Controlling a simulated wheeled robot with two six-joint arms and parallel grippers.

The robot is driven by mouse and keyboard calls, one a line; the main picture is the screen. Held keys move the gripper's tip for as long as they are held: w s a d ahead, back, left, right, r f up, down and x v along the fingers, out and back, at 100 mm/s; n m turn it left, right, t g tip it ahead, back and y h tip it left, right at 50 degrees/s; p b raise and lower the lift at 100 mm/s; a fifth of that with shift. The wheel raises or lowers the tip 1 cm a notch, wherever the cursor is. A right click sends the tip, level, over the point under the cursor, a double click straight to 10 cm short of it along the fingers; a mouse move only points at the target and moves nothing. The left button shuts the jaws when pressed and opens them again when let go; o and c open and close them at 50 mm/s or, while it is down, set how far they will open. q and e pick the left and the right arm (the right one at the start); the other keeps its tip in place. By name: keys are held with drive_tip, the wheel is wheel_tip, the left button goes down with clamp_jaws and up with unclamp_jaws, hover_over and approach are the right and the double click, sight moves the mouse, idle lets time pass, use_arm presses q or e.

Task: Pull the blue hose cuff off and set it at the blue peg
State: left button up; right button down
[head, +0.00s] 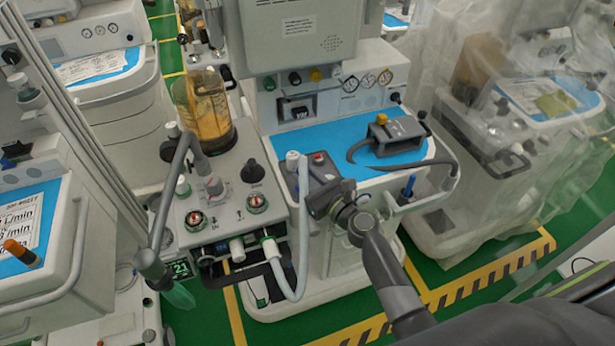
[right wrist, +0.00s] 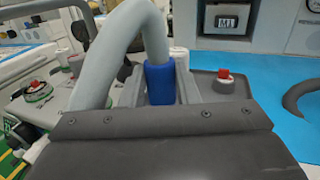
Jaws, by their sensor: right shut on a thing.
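The blue hose cuff (right wrist: 160,82) is at the end of a pale grey hose (right wrist: 118,45) in the right wrist view. In the head view the cuff is hidden. A small upright blue piece (head: 408,186) at the cart's right side may be the blue peg. My left gripper is not in view.
A blue worktop (head: 350,138) carries a grey device with a yellow knob (head: 395,132). An amber canister (head: 205,105) and red-capped knobs (head: 257,203) stand left. A plastic-covered cart (head: 500,130) stands right.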

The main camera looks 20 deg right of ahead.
drive_tip(key=shift+f+b, duration=0.95)
drive_tip(key=shift+f, duration=0.05)
drive_tip(key=c, duration=1)
unclamp_jaws()
drive_tip(key=b+v, duration=0.3)
drive_tip(key=v, duration=1.4)
drive_tip(key=shift+s, duration=0.25)
